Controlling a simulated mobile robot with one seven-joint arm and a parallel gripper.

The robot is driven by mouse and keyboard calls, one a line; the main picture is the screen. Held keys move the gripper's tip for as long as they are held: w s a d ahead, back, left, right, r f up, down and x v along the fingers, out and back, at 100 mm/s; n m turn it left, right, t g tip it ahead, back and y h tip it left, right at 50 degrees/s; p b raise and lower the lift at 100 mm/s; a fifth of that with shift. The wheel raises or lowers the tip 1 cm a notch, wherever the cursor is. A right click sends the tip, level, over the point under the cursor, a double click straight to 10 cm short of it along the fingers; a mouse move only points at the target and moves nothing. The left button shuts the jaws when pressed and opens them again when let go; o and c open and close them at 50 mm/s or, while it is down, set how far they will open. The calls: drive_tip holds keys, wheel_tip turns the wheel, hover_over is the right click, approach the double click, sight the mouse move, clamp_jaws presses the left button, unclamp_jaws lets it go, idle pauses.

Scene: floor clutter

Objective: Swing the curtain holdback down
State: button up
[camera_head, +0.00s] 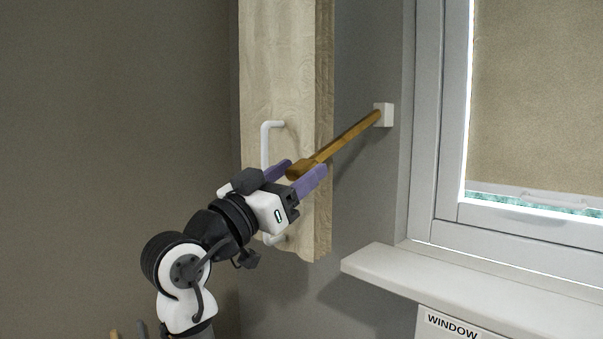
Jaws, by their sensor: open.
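The curtain holdback (345,138) is a golden-brown bar that runs from a small white wall block (383,115) down to the left. Its lower-left end is a thicker knob (301,169). My gripper (301,168) has two purple fingers, spread open, one on each side of the knob. Whether either finger touches the knob I cannot tell. My arm comes up from the lower left.
A window frame (428,130) with a beige blind and a white sill (450,285) is at the right. A sign reading WINDOW (451,325) is below the sill.

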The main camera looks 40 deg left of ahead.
drive_tip(key=b+v, duration=0.3)
drive_tip(key=v, duration=0.9)
drive_tip(key=shift+c, duration=0.7)
drive_tip(key=r+p, duration=0.2)
drive_tip(key=r, duration=0.1)
drive_tip(key=s+r+g+p, duration=0.1)
drive_tip(key=r+p, duration=0.2)
drive_tip(key=s+r+g+p, duration=0.1)
drive_tip(key=r+p, duration=0.1)
drive_tip(key=r, duration=0.1)
drive_tip(key=shift+s, duration=0.2)
clamp_jaws()
drive_tip(key=w+f+p, duration=0.2)
drive_tip(key=w+p, duration=0.4)
drive_tip(key=w, duration=0.5)
drive_tip(key=shift+d+g, duration=0.4)
drive_tip(key=shift+d, duration=0.05)
